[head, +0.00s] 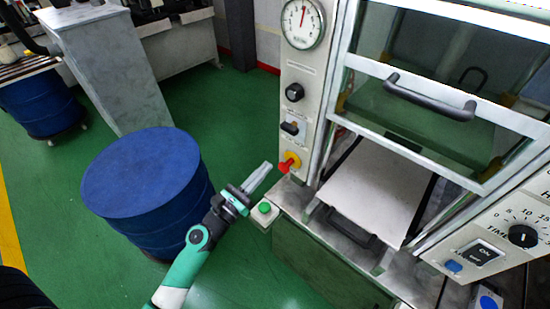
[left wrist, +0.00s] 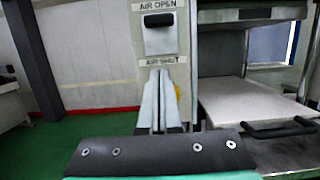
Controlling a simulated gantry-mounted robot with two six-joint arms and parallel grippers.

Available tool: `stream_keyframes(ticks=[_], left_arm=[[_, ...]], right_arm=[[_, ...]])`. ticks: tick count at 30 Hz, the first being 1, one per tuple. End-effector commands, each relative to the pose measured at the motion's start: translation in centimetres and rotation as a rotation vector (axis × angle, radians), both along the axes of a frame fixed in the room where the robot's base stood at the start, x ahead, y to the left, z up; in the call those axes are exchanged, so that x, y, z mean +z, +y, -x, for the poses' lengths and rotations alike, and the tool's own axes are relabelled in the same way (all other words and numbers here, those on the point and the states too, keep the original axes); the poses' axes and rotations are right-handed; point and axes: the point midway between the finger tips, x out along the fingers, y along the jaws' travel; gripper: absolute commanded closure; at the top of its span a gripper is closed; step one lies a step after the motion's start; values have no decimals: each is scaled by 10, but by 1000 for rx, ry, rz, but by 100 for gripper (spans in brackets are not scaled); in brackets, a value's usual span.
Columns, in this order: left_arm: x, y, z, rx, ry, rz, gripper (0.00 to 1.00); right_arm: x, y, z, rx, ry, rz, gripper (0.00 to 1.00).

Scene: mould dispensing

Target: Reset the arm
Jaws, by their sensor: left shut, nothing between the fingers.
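My left gripper (head: 257,178) is shut and empty. In the head view it is between the blue drum and the machine's control panel, close to the green button (head: 264,208) and below left of the red and yellow knob (head: 289,162). Its fingers also show in the left wrist view (left wrist: 158,85), pressed together below the AIR SHUT label, with the knob mostly hidden behind them. The air lever (left wrist: 158,20) shows above the fingers. My right gripper is not in view.
A blue drum (head: 140,178) stands left of my left arm. The machine holds a white tray (head: 378,190) with a dark handle below a glass door (head: 440,105). A gauge (head: 303,22) tops the panel. Green floor (head: 238,115) lies open behind the drum.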

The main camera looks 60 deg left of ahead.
Motion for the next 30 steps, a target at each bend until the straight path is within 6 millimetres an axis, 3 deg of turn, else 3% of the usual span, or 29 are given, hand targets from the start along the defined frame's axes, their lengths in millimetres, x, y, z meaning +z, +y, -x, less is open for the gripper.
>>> stream_keyframes(ticks=[7,26,29,30], left_arm=[[-5,-6,19,0,-1,-1,100],[-4,-12,15,-18,-2,-2,100],[21,-29,-5,-76,-51,-33,100],[39,-39,-17,-109,-87,-54,100]], right_arm=[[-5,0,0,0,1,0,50],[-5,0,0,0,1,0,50],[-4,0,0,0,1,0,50],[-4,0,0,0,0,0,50]])
